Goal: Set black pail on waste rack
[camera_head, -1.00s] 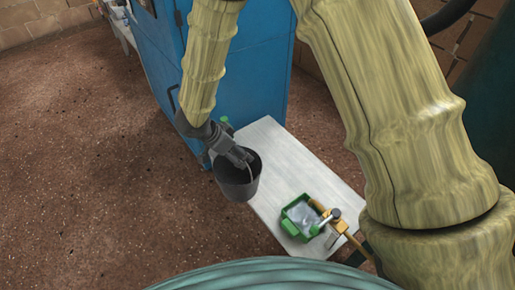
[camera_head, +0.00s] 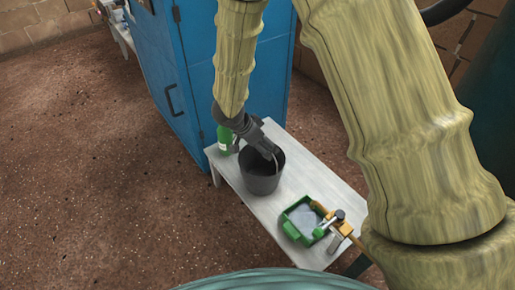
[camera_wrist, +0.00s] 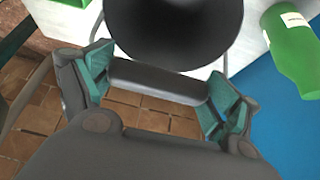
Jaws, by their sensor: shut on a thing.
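The black pail (camera_head: 261,176) is over the pale bench in the head view, upright or nearly so. I cannot tell whether its base touches the top. My gripper (camera_head: 268,151) is at the pail's upper rim, shut on its handle. In the wrist view, the fingers of my gripper (camera_wrist: 158,88) close on a dark grip bar, with the dark pail (camera_wrist: 172,30) beyond it. No waste rack is clearly identifiable; the pale bench (camera_head: 327,186) is the only support beneath the pail.
A green bottle (camera_head: 225,140) stands at the bench's far left end, close to the pail. A green tray (camera_head: 296,232) with a brush-like tool (camera_head: 335,222) lies at the near end. A blue cabinet (camera_head: 235,70) stands behind. Brown floor is open on the left.

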